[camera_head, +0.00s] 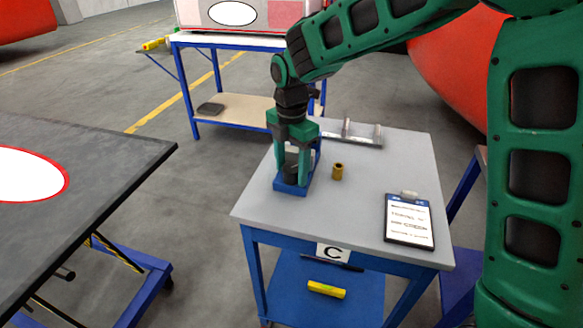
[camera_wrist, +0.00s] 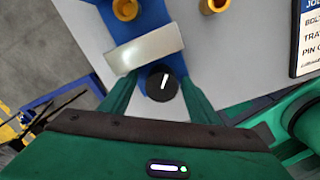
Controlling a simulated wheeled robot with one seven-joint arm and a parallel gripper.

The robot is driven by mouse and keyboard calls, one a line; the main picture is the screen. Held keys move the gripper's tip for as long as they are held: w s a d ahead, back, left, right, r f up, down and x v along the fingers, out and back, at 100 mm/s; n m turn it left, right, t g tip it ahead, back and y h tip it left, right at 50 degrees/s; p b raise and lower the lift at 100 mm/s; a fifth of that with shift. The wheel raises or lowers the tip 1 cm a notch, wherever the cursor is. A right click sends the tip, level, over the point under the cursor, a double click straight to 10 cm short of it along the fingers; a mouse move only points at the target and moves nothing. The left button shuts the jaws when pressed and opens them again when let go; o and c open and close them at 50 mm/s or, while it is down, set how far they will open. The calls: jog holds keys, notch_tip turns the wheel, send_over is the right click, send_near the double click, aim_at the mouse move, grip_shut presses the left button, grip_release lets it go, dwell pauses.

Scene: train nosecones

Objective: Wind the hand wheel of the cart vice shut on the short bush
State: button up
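The cart vice (camera_head: 290,187) has a blue base and stands on the grey cart top. Its black round hand wheel (camera_wrist: 162,83) with a white line shows in the wrist view, beside a pale metal jaw (camera_wrist: 145,49). My gripper (camera_head: 291,165) points down over the vice; in the wrist view its green fingers (camera_wrist: 160,88) stand on either side of the wheel, with gaps. A brass bush (camera_wrist: 126,9) is over the vice's blue base beyond the jaw, with blue showing between them. My gripper hides that bush in the head view.
Another brass bush (camera_head: 338,171) stands on the cart top (camera_head: 350,215) right of the vice. A clipboard (camera_head: 409,220) lies at the right, and a metal rack with upright pins (camera_head: 352,138) is at the back. A dark table (camera_head: 120,165) stands left.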

aim_at(292, 166)
jog(key=shift+d, duration=0.1)
notch_tip(292, 166, up, 11)
jog(key=shift+f, duration=0.15)
dwell(0.5)
